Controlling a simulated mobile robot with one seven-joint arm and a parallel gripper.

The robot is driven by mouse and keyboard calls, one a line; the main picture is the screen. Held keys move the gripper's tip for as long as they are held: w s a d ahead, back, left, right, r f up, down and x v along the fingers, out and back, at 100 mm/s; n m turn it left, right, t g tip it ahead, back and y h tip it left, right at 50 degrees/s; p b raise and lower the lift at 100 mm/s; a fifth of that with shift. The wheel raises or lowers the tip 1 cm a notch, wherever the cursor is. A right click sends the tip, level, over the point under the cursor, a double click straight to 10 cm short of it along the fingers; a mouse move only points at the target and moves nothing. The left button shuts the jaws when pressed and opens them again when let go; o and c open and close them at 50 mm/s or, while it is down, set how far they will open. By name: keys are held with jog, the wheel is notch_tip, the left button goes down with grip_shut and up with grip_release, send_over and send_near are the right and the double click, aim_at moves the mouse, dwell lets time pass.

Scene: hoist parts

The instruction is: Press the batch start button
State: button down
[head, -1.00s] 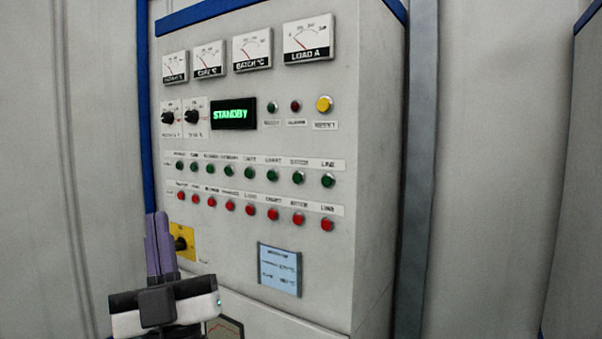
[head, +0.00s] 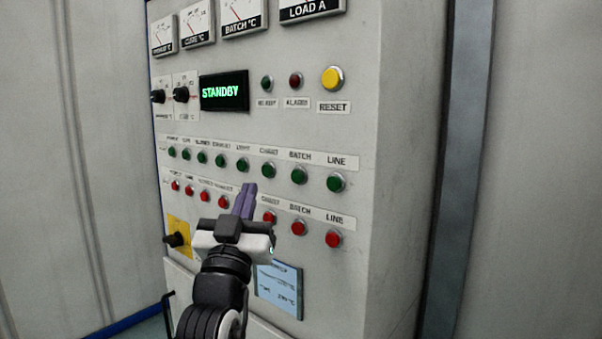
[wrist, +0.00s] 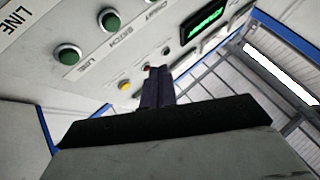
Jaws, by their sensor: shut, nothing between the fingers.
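The batch start button is the green button (head: 299,176) under the BATCH label, in the upper button row on the right half of the grey panel. In the wrist view a green button (wrist: 110,20) near the top, beside the BATCH label, appears to be the same one. The red BATCH button (head: 299,228) is below it. My gripper (head: 246,190) is shut and empty, its purple fingers together and pointing at the panel. In the head view its tips appear left of and slightly below the green BATCH button. It shows in the wrist view (wrist: 156,70); contact cannot be seen.
The green LINE button (head: 336,183) is close on the right, also seen in the wrist view (wrist: 68,54). A yellow RESET button (head: 332,78) is above. The display (head: 224,91) reads STANDBY. A yellow-plated rotary switch (head: 178,239) is lower left.

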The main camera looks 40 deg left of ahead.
jog(key=shift+s, duration=0.1)
jog(key=p, duration=0.2)
send_near(293, 171)
jog(key=shift+w+a+r, duration=0.7)
jog(key=shift+w+r, duration=0.05)
jog(key=shift+r, duration=0.2)
jog(key=shift+w+a+r, duration=0.7)
jog(key=shift+r, duration=0.2)
jog(key=shift+w, duration=0.1)
dwell(0.7)
jog(key=shift+w, duration=0.3)
jog(key=shift+w+d, duration=0.1)
jog(key=shift+w, duration=0.4)
dwell(0.8)
jog(key=shift+s, duration=0.15)
jog(key=shift+s+b, duration=0.4)
jog(key=shift+s, duration=0.35)
